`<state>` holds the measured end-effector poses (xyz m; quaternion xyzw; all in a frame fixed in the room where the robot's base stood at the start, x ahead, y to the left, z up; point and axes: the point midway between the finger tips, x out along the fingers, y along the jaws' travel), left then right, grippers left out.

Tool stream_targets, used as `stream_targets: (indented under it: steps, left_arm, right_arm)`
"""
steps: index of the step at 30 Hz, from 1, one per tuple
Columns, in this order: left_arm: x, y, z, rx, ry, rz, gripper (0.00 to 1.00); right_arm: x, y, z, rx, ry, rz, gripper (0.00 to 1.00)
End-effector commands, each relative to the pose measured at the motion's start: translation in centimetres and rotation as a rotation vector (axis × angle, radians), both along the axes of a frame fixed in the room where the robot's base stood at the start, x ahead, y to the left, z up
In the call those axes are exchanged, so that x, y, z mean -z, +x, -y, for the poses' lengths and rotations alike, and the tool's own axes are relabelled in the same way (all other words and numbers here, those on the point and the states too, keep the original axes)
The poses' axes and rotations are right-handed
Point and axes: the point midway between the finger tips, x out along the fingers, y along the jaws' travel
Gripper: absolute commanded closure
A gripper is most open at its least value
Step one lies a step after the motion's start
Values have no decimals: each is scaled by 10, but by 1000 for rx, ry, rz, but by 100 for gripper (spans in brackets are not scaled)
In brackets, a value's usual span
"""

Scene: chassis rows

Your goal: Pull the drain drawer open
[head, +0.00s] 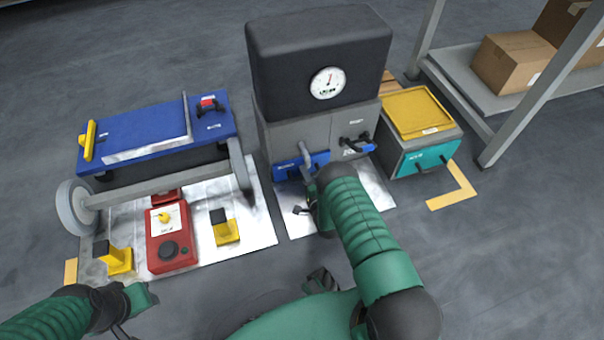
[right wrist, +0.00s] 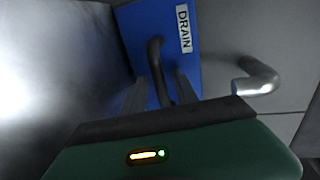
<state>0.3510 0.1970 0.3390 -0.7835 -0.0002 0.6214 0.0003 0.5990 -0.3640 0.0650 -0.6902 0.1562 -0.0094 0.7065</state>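The drain drawer (head: 288,172) has a blue front low on the left side of the grey cabinet (head: 322,130), and it looks closed. In the right wrist view the blue front (right wrist: 184,62) carries a DRAIN label (right wrist: 184,28) and a dark bar handle (right wrist: 155,58). My right gripper (head: 311,188) is at this front. In the right wrist view its two fingers (right wrist: 161,88) stand apart on either side of the handle, with gaps showing, so it is open around it. My left gripper (head: 138,298) is low at the left, far from the drawer; its fingers are not clear.
A bent silver pipe (right wrist: 258,78) sticks out close beside the drawer; it shows in the head view (head: 305,155) too. A teal-fronted box (head: 425,158) stands at right. A blue-topped cart (head: 150,135) and a red box (head: 170,240) stand at left. A shelf (head: 460,65) is at back right.

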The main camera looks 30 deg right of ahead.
Motion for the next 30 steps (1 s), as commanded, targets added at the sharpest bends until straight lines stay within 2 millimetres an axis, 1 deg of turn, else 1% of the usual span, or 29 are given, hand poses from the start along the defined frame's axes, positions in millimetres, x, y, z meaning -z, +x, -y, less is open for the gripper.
stream_targets:
  steps: [1, 2, 9, 30]
  left_arm:
    - [0, 0, 0, 0, 0, 0, 64]
    - [0, 0, 0, 0, 0, 0, 64]
    - [0, 0, 0, 0, 0, 0, 64]
    - [0, 0, 0, 0, 0, 0, 64]
  right_arm:
    - [0, 0, 0, 0, 0, 0, 65]
    - [0, 0, 0, 0, 0, 0, 68]
    - [1, 0, 0, 0, 0, -1, 100]
    - [2, -1, -1, 0, 0, -6, 100]
